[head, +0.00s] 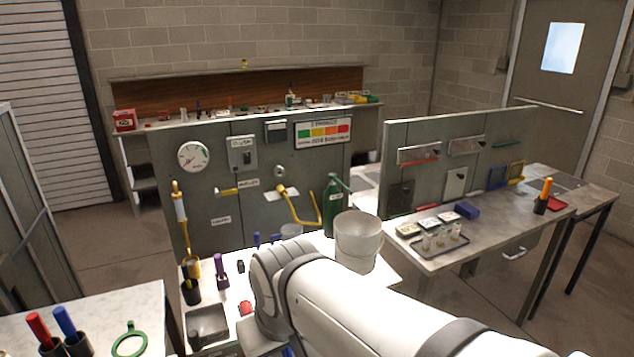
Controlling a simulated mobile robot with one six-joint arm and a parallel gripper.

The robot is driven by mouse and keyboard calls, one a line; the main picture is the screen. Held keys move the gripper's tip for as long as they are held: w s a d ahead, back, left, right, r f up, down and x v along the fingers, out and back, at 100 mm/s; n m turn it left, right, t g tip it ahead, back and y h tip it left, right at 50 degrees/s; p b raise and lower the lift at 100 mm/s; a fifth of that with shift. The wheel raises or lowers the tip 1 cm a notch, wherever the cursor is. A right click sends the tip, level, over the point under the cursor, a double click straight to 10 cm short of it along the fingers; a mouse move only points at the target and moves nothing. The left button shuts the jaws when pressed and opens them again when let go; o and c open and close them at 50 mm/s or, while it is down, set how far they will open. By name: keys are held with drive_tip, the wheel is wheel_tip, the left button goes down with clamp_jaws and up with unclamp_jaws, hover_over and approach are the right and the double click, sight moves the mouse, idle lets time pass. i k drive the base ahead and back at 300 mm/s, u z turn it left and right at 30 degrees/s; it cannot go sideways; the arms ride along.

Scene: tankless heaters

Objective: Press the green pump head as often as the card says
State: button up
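A green pump bottle (333,212) stands upright on the bench against the grey panel. Its green pump head (338,181) is on top, with a spout slanting down to the right. A sign with green, orange and red blocks (323,132) hangs on the panel above it; its lettering is too small to read surely. My gripper's fingers are not visible.
A white bucket (358,242) stands right of the bottle, close to it. A yellow hooked pipe (300,210) juts from the panel at its left. A second bench (480,245) is at right.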

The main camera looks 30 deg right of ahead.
sight(332, 176)
drive_tip(key=z, duration=2)
drive_tip(key=k, duration=0.7)
drive_tip(key=u, duration=0.85)
drive_tip(key=i, duration=1)
